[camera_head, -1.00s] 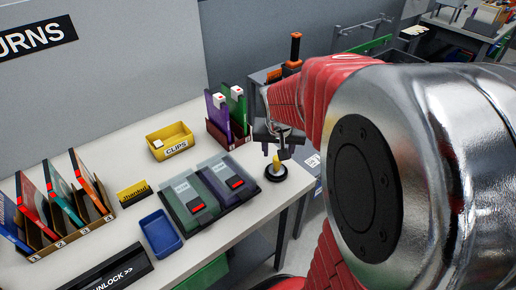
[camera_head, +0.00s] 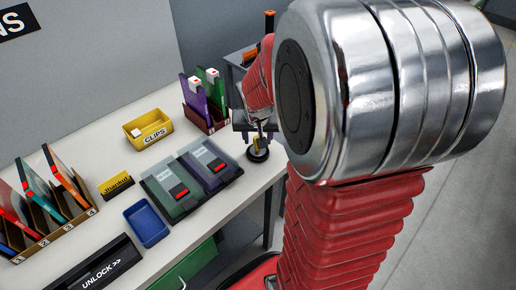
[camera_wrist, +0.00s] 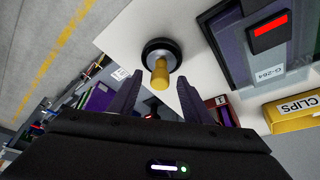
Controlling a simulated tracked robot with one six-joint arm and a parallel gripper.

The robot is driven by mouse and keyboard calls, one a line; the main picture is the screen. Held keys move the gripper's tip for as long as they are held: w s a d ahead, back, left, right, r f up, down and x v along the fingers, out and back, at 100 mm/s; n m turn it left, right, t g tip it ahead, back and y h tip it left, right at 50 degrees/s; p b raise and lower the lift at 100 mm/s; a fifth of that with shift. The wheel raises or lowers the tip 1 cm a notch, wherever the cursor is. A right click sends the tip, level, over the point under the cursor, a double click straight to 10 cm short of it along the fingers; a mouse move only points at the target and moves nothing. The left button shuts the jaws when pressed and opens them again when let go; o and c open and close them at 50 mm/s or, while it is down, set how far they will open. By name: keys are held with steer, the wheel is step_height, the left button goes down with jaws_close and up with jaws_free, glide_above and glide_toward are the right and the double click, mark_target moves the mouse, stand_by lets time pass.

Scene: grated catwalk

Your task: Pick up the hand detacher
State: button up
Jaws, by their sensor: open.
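The hand detacher, a round black base with a yellow post (camera_head: 257,154), stands on the white counter near its right edge. In the wrist view its yellow post (camera_wrist: 160,73) points toward me, with the black base (camera_wrist: 160,47) beyond. My gripper (camera_wrist: 160,80) is open, with one dark finger on each side of the post's line. In the head view my gripper (camera_head: 261,132) is just above the detacher and partly hides its top. I cannot tell whether the fingertips reach down beside the post; no contact shows.
A black tray with two cases (camera_head: 190,180) lies left of the detacher. The yellow CLIPS bin (camera_head: 148,127), a rack with purple and green folders (camera_head: 206,105) and a blue tray (camera_head: 147,223) share the counter (camera_head: 100,137). The counter's edge is close on the right.

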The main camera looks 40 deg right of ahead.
jaws_close()
stand_by(0.4)
stand_by(0.4)
